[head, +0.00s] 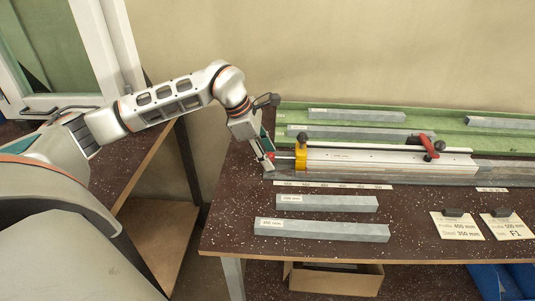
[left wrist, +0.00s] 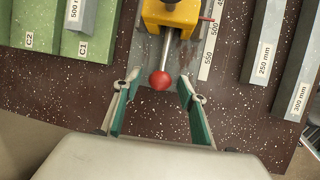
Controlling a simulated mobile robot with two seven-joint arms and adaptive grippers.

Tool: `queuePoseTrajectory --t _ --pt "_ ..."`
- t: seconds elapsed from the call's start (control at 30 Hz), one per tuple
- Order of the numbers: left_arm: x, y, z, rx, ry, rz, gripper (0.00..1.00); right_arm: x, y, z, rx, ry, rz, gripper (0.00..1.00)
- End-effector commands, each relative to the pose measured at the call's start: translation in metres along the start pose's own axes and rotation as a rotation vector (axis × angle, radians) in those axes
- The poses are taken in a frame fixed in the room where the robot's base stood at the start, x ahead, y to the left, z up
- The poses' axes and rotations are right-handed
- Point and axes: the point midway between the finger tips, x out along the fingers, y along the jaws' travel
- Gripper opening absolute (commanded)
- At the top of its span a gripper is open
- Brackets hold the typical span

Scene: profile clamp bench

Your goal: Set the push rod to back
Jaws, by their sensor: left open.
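The push rod (left wrist: 165,52) is a thin metal rod with a red ball knob (left wrist: 160,80) at its end. It sticks out of the yellow clamp block (left wrist: 170,14) at the left end of the clamp rail. In the head view the yellow block (head: 301,156) stands upright, and the red knob (head: 271,155) shows beside my left gripper (head: 266,151). In the left wrist view my left gripper (left wrist: 159,83) is open, with green-faced fingers on either side of the knob and gaps at both sides. My right gripper is not in view.
A light profile (head: 385,160) with a red-handled clamp (head: 429,147) lies along the rail. Grey bars (head: 322,230) lie on the speckled bench in front. A green rack (head: 455,137) with more bars is behind. Label cards (head: 457,226) lie at right.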

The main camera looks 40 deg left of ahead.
Motion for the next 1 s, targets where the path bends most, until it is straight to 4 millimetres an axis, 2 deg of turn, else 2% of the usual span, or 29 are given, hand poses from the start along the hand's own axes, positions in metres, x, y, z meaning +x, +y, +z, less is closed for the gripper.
queuePoseTrajectory --t 0.03,0.17,0.2,0.33,0.43,0.8,1.0 --pt "0.000 0.000 0.000 0.000 0.000 0.000 0.36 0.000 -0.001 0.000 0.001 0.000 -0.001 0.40" --pt "0.000 0.000 0.000 0.000 0.000 0.000 0.02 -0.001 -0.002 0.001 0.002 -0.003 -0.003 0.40" --pt "0.000 0.000 0.000 0.000 0.000 0.000 0.00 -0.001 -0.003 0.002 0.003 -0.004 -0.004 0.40" --pt "-0.001 0.000 -0.001 -0.001 0.000 0.000 0.00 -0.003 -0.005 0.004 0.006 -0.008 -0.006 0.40" --pt "-0.005 0.001 -0.011 -0.002 0.002 0.001 0.00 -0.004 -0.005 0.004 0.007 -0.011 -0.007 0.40" --pt "-0.036 0.000 -0.091 -0.006 0.006 -0.001 0.00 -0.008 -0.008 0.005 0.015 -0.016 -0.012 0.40" --pt "-0.044 -0.001 -0.111 -0.002 0.004 -0.002 0.00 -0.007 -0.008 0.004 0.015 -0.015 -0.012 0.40"
